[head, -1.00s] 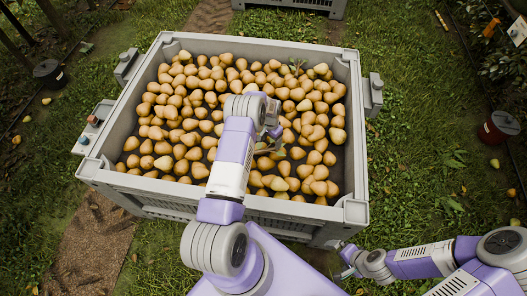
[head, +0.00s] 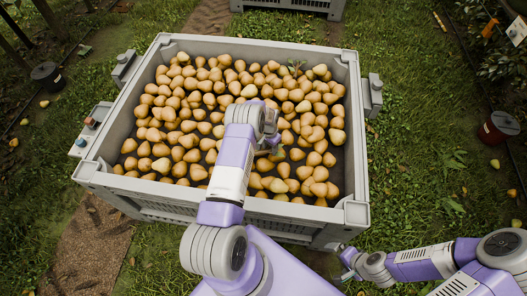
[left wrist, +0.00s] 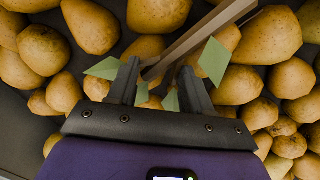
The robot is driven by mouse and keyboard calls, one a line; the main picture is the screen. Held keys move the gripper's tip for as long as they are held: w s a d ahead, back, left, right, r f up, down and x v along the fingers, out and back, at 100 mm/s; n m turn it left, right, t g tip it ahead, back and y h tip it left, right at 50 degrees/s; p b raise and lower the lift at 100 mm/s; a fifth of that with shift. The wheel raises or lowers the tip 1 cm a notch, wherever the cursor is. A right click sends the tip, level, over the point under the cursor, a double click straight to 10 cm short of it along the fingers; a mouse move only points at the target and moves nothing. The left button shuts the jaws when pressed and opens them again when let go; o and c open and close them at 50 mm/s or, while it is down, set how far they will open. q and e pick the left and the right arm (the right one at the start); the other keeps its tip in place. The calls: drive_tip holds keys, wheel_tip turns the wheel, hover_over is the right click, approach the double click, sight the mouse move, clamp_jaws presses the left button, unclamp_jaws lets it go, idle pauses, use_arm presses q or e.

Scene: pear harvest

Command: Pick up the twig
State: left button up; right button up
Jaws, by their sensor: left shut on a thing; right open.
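The twig (left wrist: 205,35) is a brown stick with green leaves. In the left wrist view it runs from between my left gripper's fingers (left wrist: 160,80) up to the top right, over the pears. The left gripper is shut on the twig near its leafy end. In the head view my left wrist hides most of this gripper and the twig; a green leaf of the twig (head: 278,154) shows beside it, over the pears. My right gripper (head: 345,262) is open and empty, outside the crate near its front right corner.
A large grey crate (head: 262,226) holds many yellow-brown pears (head: 185,110). Another leafy sprig (head: 295,68) lies among pears near the back. A second crate (head: 290,6) stands behind. Dark red (head: 497,127) and black (head: 47,75) buckets stand on the grass either side.

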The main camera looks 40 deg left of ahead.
use_arm(q)
drive_tip(key=shift+r, duration=0.1)
wheel_tip(320, 180, up, 10)
drive_tip(key=p, duration=0.2)
drive_tip(key=shift+p, duration=0.4)
